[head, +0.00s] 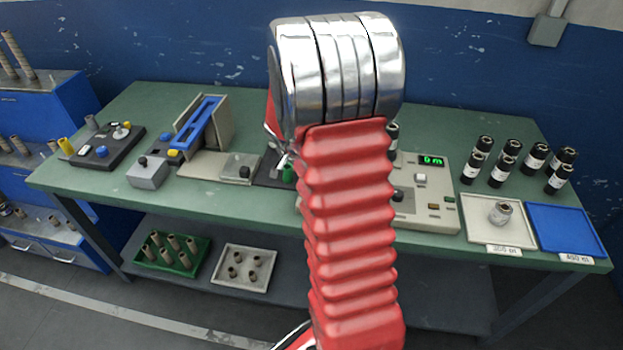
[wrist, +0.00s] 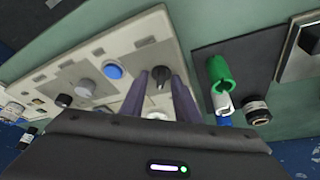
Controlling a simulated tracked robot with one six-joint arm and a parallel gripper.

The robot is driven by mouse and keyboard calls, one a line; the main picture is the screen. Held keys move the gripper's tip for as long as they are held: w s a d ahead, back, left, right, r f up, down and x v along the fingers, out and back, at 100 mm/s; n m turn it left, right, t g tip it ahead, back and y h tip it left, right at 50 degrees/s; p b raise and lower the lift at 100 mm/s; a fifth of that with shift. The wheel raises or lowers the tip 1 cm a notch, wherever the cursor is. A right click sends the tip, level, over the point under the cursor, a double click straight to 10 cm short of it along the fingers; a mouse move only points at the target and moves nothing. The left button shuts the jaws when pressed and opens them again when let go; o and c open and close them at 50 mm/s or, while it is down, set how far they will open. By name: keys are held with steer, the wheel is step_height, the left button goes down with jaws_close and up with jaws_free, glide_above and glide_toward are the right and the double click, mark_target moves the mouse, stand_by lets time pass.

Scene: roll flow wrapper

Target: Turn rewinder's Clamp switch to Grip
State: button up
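The rewinder's pale control panel (head: 445,210) stands on the right half of the bench, with a green "0 m" display (head: 432,161). In the wrist view the pale panel (wrist: 120,45) carries a dark knob with a light pointer mark (wrist: 159,76). Its label is not legible, so I cannot confirm it is the Clamp switch. My gripper (wrist: 160,87) has two dark purple fingers, apart, one on each side of this knob. I cannot tell whether they touch it. In the head view my red arm hides the gripper and part of the rewinder.
A green cylinder (wrist: 219,73) stands close on the right, on a dark plate. Black rolls (head: 507,160) and a blue tray (head: 565,228) occupy the bench's right end.

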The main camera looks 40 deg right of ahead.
steer(key=v, duration=1.3)
steer(key=shift+a+r, duration=0.2)
steer(key=shift+r, duration=0.1)
steer(key=shift+s, duration=0.1)
steer(key=s+a+r+n+t+y, duration=0.1)
steer(key=s+a+r+n, duration=0.1)
steer(key=s+a+n, duration=0.3)
steer(key=s+a+r+n+t+y, duration=0.2)
steer(key=s+a+n, duration=0.3)
steer(key=a, duration=0.7)
steer(key=s+a+r+n+t+y, duration=0.1)
steer(key=s+a+r+n, duration=0.3)
steer(key=a, duration=0.5)
steer(key=shift+s+a+n+t, duration=0.25)
steer(key=shift+s+n+t, duration=0.45)
steer(key=shift+n, duration=0.6)
